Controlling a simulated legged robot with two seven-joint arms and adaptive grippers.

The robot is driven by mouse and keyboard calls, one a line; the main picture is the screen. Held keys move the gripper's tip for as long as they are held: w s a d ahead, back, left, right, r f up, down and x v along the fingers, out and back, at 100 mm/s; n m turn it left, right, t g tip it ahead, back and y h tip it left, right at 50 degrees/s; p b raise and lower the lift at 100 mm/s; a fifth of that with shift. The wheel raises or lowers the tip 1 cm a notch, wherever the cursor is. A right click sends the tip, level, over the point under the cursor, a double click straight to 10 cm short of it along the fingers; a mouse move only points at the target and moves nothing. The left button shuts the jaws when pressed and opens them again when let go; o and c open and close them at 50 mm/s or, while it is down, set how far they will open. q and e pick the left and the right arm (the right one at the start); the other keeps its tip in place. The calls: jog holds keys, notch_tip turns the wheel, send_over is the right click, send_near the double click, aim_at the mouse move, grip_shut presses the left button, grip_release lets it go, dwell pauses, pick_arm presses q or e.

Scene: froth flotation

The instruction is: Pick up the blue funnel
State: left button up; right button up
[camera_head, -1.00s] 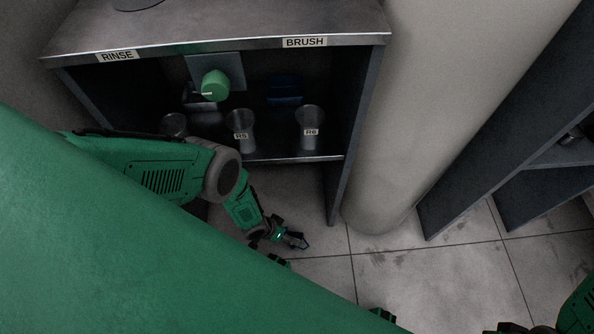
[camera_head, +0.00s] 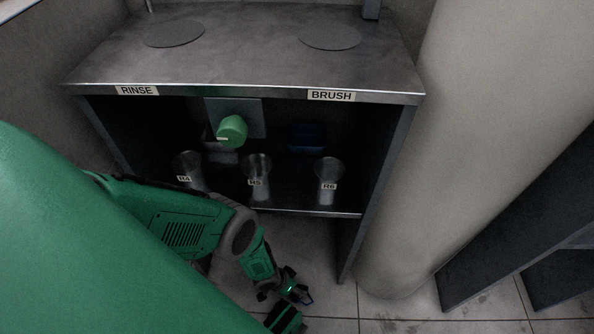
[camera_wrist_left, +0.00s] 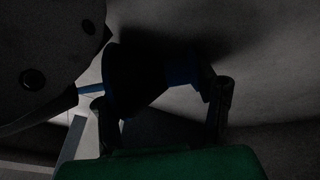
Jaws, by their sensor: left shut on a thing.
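My left gripper (camera_head: 299,294) is low in front of the shelf unit, near the floor. In the left wrist view my left gripper (camera_wrist_left: 165,103) is shut on the blue funnel (camera_wrist_left: 135,80). In the head view only a small blue edge shows at the fingertips, and the rest of the funnel cannot be made out. My right gripper is not in view.
The shelf unit (camera_head: 262,96) has RINSE and BRUSH labels. Metal cups R4 (camera_head: 188,165), R5 (camera_head: 258,165) and R6 (camera_head: 329,170) stand on its lower shelf. A green knob (camera_head: 232,130) and a dark blue object (camera_head: 306,138) are behind. A pale column (camera_head: 440,150) stands right.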

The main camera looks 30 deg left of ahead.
pick_arm(q)
jog(key=shift+s+d, duration=0.1)
jog(key=shift+d, duration=0.5)
jog(key=shift+r+p, duration=0.3)
jog(key=shift+r, duration=0.05)
jog(key=r+p, duration=0.3)
jog(key=r, duration=0.1)
jog(key=r+p, duration=0.4)
jog(key=shift+a+r, duration=0.2)
jog(key=shift+r, duration=0.1)
jog(key=shift+r+p, duration=0.4)
jog(key=shift+p, duration=0.1)
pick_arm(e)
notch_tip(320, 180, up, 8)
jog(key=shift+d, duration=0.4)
pick_arm(q)
jog(key=shift+f, duration=0.1)
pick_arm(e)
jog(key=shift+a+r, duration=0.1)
